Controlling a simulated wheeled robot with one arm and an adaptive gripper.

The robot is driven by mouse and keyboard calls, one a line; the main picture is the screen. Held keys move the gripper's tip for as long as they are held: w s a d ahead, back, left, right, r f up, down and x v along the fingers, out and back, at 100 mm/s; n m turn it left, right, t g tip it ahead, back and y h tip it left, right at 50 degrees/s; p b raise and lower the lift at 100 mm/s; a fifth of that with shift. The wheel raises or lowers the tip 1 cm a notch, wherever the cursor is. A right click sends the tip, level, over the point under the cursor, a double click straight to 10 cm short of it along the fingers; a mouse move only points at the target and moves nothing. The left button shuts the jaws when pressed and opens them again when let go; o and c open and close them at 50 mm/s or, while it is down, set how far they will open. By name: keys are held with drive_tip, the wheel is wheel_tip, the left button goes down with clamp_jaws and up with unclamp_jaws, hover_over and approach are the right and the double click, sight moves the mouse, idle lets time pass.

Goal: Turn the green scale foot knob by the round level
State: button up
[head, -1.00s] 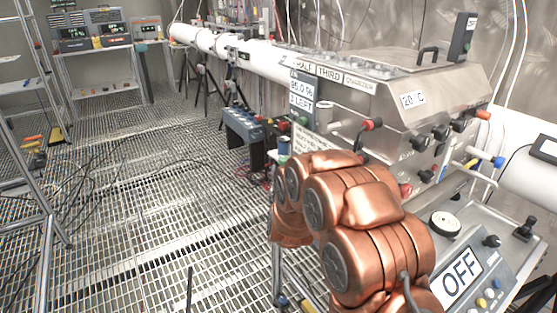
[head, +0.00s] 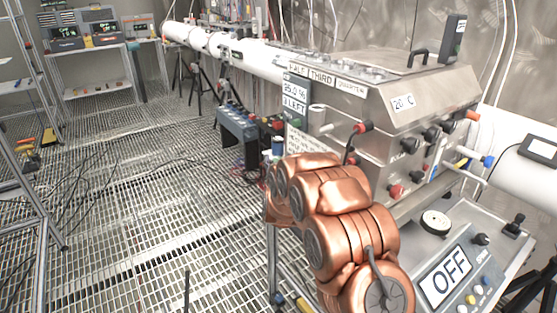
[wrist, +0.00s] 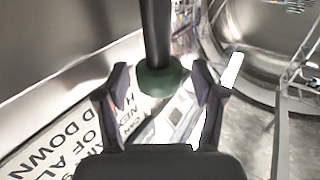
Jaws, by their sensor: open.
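The green knob (wrist: 161,79) is at the lower end of a dark vertical rod in the wrist view. My gripper (wrist: 160,97) is open, with one dark finger on each side of the knob and a visible gap on both sides. I cannot tell how far the knob reaches in depth between the fingers. In the head view my copper arm hides the gripper and the knob. A round white disc with a dark rim (head: 435,222) lies on the bench at right; I cannot tell whether it is the round level.
A steel machine (head: 440,88) with several knobs stands right of my arm. A control panel with an OFF sign (head: 446,276) is at lower right. A printed sign (wrist: 62,140) lies left of the gripper. The grated floor (head: 130,220) is largely open, with cables across it.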

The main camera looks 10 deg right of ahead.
drive_tip(key=shift+c, duration=0.2)
drive_tip(key=c, duration=1.1)
drive_tip(key=shift+a+m+h, duration=0.1)
drive_tip(key=shift+m+h, duration=0.2)
drive_tip(key=shift+h, duration=0.2)
drive_tip(key=shift+h, duration=0.3)
drive_tip(key=shift+a+r+m+g+h+p, duration=0.1)
drive_tip(key=shift+m+g+h+p, duration=0.4)
drive_tip(key=shift+m+h+p, duration=0.3)
drive_tip(key=m+g+h+p, duration=0.2)
drive_tip(key=h, duration=0.2)
drive_tip(key=shift+m+p, duration=0.4)
drive_tip(key=shift+m+g+h+p, duration=0.7)
drive_tip(key=shift+m+g+h, duration=0.5)
drive_tip(key=shift+g+h, duration=0.15)
drive_tip(key=shift+m+g+h, duration=0.4)
drive_tip(key=shift+g+h, duration=0.05)
